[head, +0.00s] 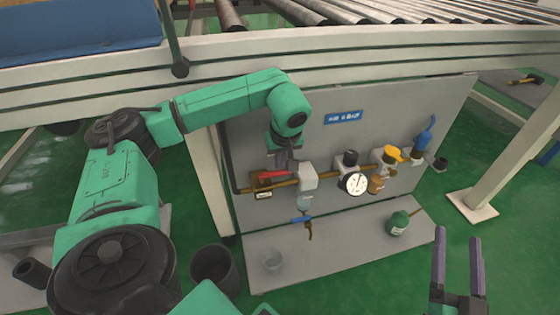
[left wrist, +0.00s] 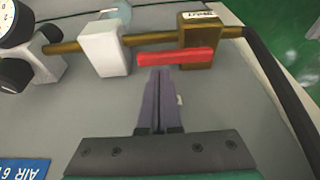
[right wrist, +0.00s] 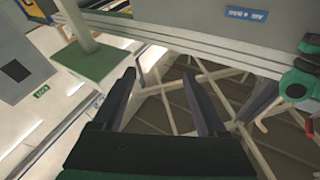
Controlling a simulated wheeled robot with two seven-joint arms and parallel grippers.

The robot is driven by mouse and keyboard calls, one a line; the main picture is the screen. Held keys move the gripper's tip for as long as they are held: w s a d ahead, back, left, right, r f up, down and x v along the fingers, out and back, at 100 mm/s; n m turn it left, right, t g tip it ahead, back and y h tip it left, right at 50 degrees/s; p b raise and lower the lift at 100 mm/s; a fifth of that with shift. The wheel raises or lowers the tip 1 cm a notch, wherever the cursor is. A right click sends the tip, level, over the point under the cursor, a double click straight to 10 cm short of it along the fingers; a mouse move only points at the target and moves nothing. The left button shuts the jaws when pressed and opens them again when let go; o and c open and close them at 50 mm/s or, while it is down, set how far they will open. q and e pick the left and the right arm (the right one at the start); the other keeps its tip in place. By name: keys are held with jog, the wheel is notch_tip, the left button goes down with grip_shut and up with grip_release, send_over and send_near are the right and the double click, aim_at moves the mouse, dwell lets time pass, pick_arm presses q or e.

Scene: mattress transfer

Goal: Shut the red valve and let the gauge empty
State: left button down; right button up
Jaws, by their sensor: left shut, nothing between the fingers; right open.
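The red valve handle (head: 275,175) is a bar on a brass valve body at the left of the pipe. In the left wrist view the red handle (left wrist: 180,57) lies roughly parallel to the pipe. My left gripper (head: 283,163) is shut and empty. Its fingertips (left wrist: 162,71) are at the edge of the handle near its left end; I cannot tell whether they touch. The round white gauge (head: 356,184) is further right on the pipe; its reading is too small to tell. It is partly cut off in the left wrist view (left wrist: 14,24). My right gripper (head: 457,240) is open and empty, away from the panel.
The brass pipe (head: 333,178) also carries a grey block (head: 307,177), a yellow-topped fitting (head: 393,155) and a blue part (head: 424,135). A blue-handled drain (head: 301,219) hangs below. Rollers (head: 300,11) run above.

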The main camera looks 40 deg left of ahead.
pick_arm(q)
jog(key=shift+f, duration=0.15)
pick_arm(e)
jog(key=r, duration=0.2)
jog(key=r+t, duration=0.1)
jog(key=shift+w+d, duration=0.2)
jog(key=shift+w, duration=0.05)
jog(key=shift+f, duration=0.2)
pick_arm(q)
jog(key=shift+d+m+p, duration=0.1)
jog(key=shift+m+p, duration=0.2)
jog(key=shift+p, duration=0.1)
pick_arm(e)
notch_tip(320, 180, down, 8)
jog(key=s+a+g, duration=0.1)
jog(key=s+g, duration=0.1)
jog(key=shift+s+g+h, duration=0.3)
jog(key=shift+s+h, duration=0.1)
